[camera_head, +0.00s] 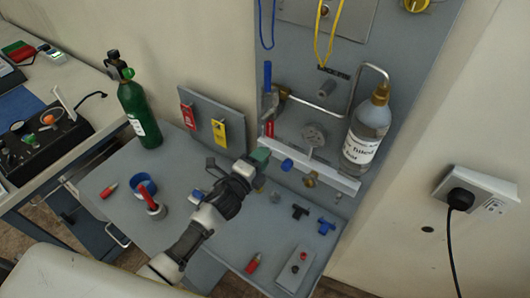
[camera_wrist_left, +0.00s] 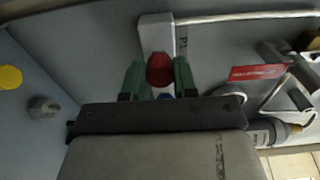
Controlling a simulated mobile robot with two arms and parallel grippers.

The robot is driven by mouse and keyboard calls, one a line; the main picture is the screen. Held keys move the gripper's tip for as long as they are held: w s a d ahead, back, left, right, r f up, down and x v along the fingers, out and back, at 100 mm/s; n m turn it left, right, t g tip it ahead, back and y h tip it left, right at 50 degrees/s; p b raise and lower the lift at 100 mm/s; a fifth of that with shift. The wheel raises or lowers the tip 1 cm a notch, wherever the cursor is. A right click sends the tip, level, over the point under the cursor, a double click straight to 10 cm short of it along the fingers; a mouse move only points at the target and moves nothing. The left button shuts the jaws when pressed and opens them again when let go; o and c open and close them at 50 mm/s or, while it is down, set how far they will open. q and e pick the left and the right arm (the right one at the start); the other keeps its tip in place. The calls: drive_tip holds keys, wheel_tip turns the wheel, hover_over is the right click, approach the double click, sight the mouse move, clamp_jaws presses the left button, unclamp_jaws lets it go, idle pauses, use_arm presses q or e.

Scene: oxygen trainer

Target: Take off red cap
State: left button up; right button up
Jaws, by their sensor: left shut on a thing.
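In the left wrist view, the red cap (camera_wrist_left: 159,69) sits between the two green fingertips of my left gripper (camera_wrist_left: 159,78). The gripper is shut on the cap, right at the end of a white block (camera_wrist_left: 156,32) on the grey panel. A small bit of blue shows just below the cap. In the head view my left gripper (camera_head: 258,157) is at the left end of the white rail (camera_head: 315,175), and its fingers hide the cap. I cannot tell whether the cap is still seated. My right gripper is in neither view.
A clear bottle (camera_head: 366,135) hangs at the right of the panel (camera_head: 300,70). A green cylinder (camera_head: 140,115) stands at the back left of the grey table (camera_head: 180,178). Red and blue parts (camera_head: 328,226) lie on the table. A wall socket (camera_head: 478,195) is at right.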

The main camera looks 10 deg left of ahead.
use_arm(q)
drive_tip(key=n, duration=0.2)
drive_tip(key=shift+n, duration=0.3)
drive_tip(key=n+p, duration=0.2)
drive_tip(key=n, duration=0.4)
drive_tip(key=shift+n+p, duration=0.35)
drive_tip(key=shift+n, duration=0.05)
